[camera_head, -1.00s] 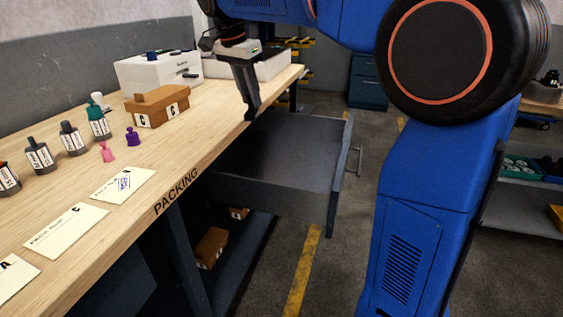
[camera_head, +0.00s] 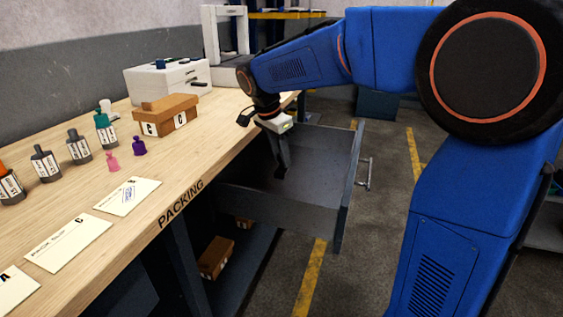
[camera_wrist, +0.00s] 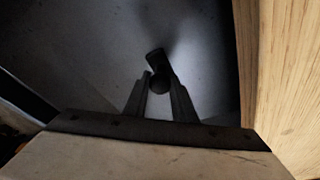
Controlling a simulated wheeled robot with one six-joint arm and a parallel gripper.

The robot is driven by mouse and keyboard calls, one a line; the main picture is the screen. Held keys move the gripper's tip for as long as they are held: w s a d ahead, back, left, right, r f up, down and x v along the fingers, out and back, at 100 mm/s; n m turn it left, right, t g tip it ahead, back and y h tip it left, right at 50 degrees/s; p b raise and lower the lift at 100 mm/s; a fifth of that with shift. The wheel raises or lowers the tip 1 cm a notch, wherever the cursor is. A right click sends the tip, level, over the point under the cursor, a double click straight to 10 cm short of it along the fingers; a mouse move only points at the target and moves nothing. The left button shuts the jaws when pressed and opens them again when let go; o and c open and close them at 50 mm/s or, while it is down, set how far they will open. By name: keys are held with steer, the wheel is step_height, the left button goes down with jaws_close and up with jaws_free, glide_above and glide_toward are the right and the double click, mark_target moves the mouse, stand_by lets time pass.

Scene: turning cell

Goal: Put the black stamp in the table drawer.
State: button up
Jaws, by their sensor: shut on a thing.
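The table drawer (camera_head: 285,210) is pulled out from the packing table and shows a dark grey, bare interior. My gripper (camera_head: 281,172) points down over the open drawer, near the table side, with its fingertips below the drawer's rim. In the wrist view my gripper (camera_wrist: 160,85) is shut on a small dark, knobbed thing, the black stamp (camera_wrist: 156,62), which leans between the fingertips. The drawer floor shows behind the stamp in that view. I cannot tell whether the stamp touches the floor. In the head view the stamp blends with the dark fingers.
The packing table (camera_head: 150,228) carries several labelled bottles, a pink stamp (camera_head: 113,162), a purple stamp (camera_head: 139,146), paper sheets, a cardboard box (camera_head: 168,118) and a white box (camera_head: 165,78). The table edge borders the drawer on the left. The drawer handle (camera_head: 367,174) sticks out rightward.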

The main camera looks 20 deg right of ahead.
steer(key=shift+f, duration=1.05)
steer(key=shift+f, duration=0.1)
steer(key=o, duration=0.8)
steer(key=shift+o, duration=0.2)
steer(key=v, duration=1.2)
steer(key=shift+s, duration=0.1)
